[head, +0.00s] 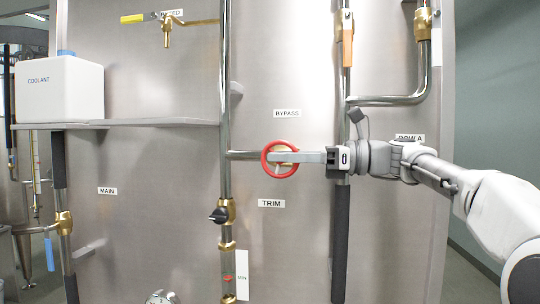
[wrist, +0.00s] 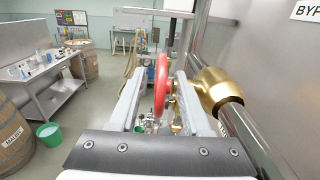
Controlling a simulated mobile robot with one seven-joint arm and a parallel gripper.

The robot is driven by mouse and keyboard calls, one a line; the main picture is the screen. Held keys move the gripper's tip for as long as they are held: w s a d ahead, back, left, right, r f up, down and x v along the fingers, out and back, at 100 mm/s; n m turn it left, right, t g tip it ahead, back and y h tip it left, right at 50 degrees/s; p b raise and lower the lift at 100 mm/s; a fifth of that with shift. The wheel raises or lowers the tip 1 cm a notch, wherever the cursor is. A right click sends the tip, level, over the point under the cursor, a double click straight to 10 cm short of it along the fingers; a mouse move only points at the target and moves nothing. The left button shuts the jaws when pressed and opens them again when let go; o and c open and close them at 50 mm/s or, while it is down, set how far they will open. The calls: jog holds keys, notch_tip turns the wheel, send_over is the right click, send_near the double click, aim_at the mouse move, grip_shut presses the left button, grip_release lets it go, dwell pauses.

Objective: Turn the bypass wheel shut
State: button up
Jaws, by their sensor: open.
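The bypass wheel is a red ring (head: 265,165) on the horizontal pipe, under the BYPASS label (head: 287,114) on the steel vat. In the wrist view the red wheel (wrist: 161,88) is seen edge-on between my two fingers. My gripper (head: 283,157) reaches in from the right, across the wheel's face. It also shows in the wrist view (wrist: 160,95), where its fingers are open on both sides of the wheel. I see gaps beside the rim there. A brass valve body (wrist: 216,88) sits right of the wheel, close to the right finger.
A black-knobbed trim valve (head: 222,211) is below left. Vertical pipes (head: 341,240) run near my gripper. A shelf (head: 150,122) holds a white coolant jug (head: 60,88). A yellow-handled tap (head: 150,17) is at upper left. A bench (wrist: 45,68) and barrels stand across the room.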

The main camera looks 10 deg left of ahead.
jog(key=shift+s+a, duration=0.1)
jog(key=shift+a, duration=1.35)
jog(key=shift+c, duration=0.3)
grip_shut()
